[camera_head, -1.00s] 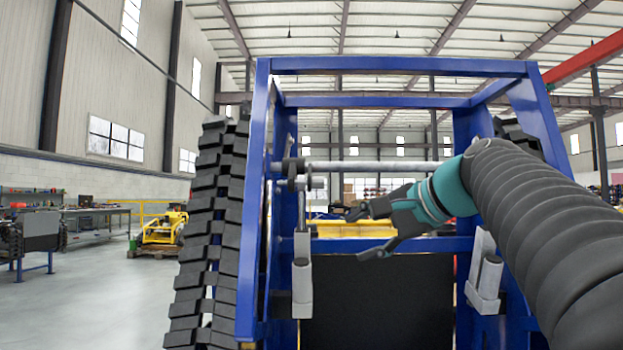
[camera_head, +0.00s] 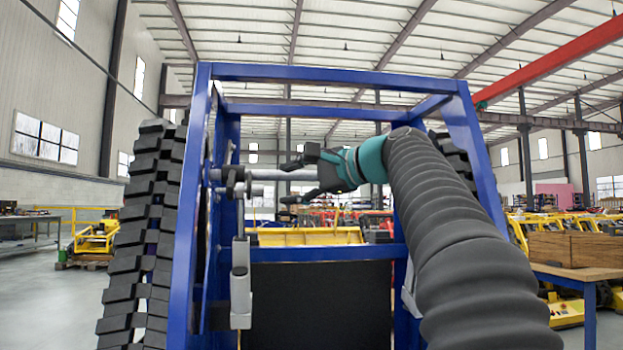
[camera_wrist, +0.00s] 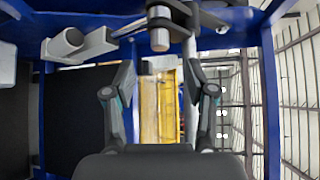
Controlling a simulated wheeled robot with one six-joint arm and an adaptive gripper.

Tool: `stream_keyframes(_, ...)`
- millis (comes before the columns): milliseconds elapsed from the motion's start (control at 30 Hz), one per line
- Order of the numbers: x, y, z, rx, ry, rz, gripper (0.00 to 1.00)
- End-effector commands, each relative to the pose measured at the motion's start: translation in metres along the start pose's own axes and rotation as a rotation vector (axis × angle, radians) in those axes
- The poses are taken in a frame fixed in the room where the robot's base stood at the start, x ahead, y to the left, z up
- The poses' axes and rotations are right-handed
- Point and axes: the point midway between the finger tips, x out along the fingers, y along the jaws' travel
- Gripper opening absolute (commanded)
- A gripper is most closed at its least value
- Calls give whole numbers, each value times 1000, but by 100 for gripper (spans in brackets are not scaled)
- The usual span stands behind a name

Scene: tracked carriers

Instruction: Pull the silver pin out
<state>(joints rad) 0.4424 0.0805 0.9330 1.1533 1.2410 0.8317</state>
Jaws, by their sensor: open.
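The pin's inner end is hidden.
A longer silver bar (camera_head: 285,174) runs across just above the pin, close to my fingers. A grey bracket tube (camera_head: 240,272) stands below. A black track (camera_head: 150,230) flanks the frame's left. A dark panel (camera_head: 320,305) fills the lower opening.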

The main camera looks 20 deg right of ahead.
Motion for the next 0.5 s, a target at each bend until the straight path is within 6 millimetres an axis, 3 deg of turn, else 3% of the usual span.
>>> stream_keyframes(200, 38, 0, 1, 0, -4, 1, 56)
stream_keyframes(500, 68, 0, 0, -1, -1, 1, 56)
